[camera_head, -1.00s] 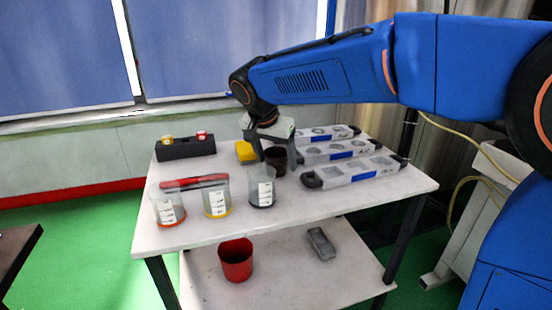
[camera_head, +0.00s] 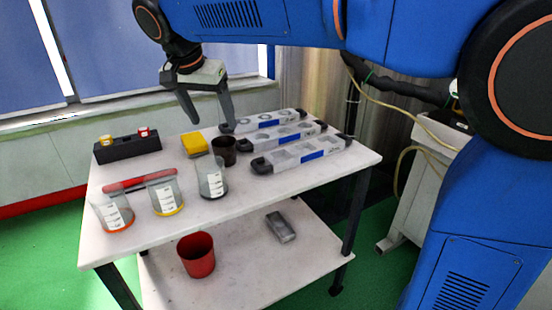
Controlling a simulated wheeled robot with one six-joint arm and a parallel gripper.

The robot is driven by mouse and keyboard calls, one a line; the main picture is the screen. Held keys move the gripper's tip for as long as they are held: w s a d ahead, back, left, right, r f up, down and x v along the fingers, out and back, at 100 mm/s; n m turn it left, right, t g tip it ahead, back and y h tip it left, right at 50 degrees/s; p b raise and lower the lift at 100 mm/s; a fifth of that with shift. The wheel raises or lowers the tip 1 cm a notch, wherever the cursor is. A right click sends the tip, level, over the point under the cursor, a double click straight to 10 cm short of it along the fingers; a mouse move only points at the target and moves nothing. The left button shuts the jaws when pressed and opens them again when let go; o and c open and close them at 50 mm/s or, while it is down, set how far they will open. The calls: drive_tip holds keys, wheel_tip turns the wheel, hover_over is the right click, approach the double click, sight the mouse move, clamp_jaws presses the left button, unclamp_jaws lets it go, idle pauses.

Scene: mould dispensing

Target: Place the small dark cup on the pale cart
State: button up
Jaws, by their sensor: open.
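The small dark cup (camera_head: 224,151) stands upright on the top of the pale cart (camera_head: 268,194), behind the clear beaker with the dark base and left of the grey moulds. My gripper (camera_head: 212,127) is open and empty. Its fingers point down, above and a little left of the cup, with the right fingertip close to the cup's rim in the picture. I cannot tell the exact gap in depth. Nothing is between the fingers.
Several clear beakers (camera_head: 167,198) line the cart's front left. Grey moulds (camera_head: 300,152) fill the right. A red cup (camera_head: 196,256) and grey block (camera_head: 281,227) are on the lower shelf.

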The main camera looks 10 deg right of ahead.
drive_tip(key=s+d+f+n, duration=0.1)
drive_tip(key=s+d+f, duration=0.1)
drive_tip(key=d, duration=0.4)
drive_tip(key=s+d+f+n+y, duration=0.1)
drive_tip(key=s+d+f, duration=0.1)
drive_tip(key=s+d, duration=0.3)
drive_tip(key=s+d+f+n, duration=0.1)
drive_tip(key=s+d, duration=0.3)
drive_tip(key=d, duration=0.5)
drive_tip(key=shift+s+d+f, duration=0.1)
drive_tip(key=shift+d+f, duration=0.1)
drive_tip(key=shift+f, duration=0.65)
drive_tip(key=s+d+f+n, duration=0.1)
drive_tip(key=s+d+f, duration=0.3)
drive_tip(key=s+f, duration=0.3)
drive_tip(key=s+d+f+n+t+y, duration=0.1)
drive_tip(key=s+d+f, duration=0.4)
drive_tip(key=s, duration=0.3)
drive_tip(key=shift+s+f+n, duration=0.15)
drive_tip(key=shift+f+n, duration=0.25)
drive_tip(key=shift+f, duration=0.5)
drive_tip(key=shift+d, duration=0.1)
drive_tip(key=shift+c, duration=0.4)
